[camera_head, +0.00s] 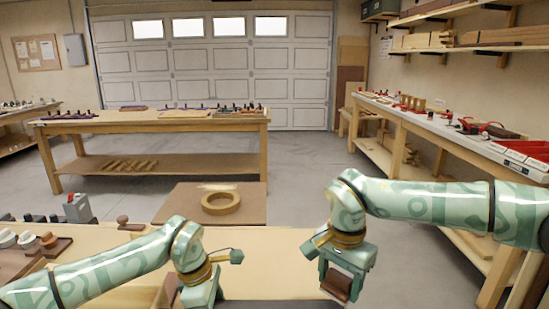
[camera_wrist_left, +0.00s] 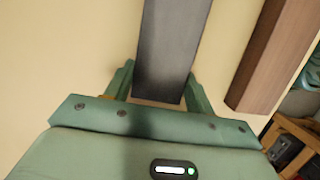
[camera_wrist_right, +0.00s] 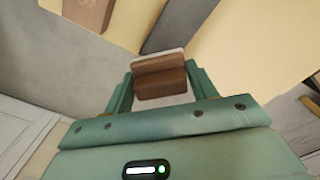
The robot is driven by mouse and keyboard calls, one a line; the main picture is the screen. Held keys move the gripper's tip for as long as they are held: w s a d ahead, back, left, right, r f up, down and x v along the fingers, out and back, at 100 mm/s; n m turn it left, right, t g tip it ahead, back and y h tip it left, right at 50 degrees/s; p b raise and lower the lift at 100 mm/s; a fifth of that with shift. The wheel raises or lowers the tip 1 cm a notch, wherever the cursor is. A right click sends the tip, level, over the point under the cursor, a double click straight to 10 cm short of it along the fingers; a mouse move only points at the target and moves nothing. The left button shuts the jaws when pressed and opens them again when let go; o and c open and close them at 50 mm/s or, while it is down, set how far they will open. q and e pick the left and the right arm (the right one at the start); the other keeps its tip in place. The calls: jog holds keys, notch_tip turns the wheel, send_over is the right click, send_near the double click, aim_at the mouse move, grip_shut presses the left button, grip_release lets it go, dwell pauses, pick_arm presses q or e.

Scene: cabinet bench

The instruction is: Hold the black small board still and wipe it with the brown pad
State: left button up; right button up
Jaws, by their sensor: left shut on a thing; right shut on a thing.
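The black small board (camera_wrist_left: 170,45) shows in the left wrist view as a long dark strip between the fingers of my left gripper (camera_wrist_left: 160,88), which is shut on its near end. In the head view my left gripper (camera_head: 203,292) is low at the bottom edge, and most of the board is out of frame or hard to make out. The brown pad (camera_wrist_right: 160,80) has a pale layer along one side. My right gripper (camera_head: 342,272) is shut on it, and the pad (camera_head: 336,285) hangs below the fingers, near the bench's right end and apart from the left gripper.
A brown wooden bar (camera_wrist_left: 272,55) lies on the bench beside the board. A tan ring (camera_head: 221,202) sits on a brown surface beyond the bench. Pale cups and brown blocks (camera_head: 40,245) are at the left. The pale benchtop (camera_head: 265,245) between the grippers is clear.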

jog(key=shift+r, duration=2.8)
pick_arm(q)
jog(key=o, duration=1)
jog(key=shift+d+r+p+v, duration=0.1)
jog(key=shift+d+p+v, duration=0.2)
jog(key=shift+p+v, duration=0.6)
jog(key=shift+d+r+p+v, duration=0.1)
jog(key=shift+d+p+v, duration=0.25)
jog(key=shift+v, duration=1.1)
jog(key=shift+d+p+v, duration=0.2)
jog(key=shift+p+v, duration=0.5)
jog(key=shift+v, duration=0.45)
pick_arm(e)
jog(key=shift+t, duration=0.3)
jog(key=r, duration=0.4)
jog(key=s+r, duration=0.1)
jog(key=r, duration=0.1)
pick_arm(q)
jog(key=shift+f, duration=0.1)
pick_arm(e)
jog(key=shift+w, duration=0.1)
pick_arm(q)
jog(key=p+v, duration=0.3)
jog(key=v, duration=0.9)
pick_arm(e)
jog(key=r, duration=0.4)
jog(key=shift+s+r, duration=0.25)
jog(key=shift+s, duration=0.1)
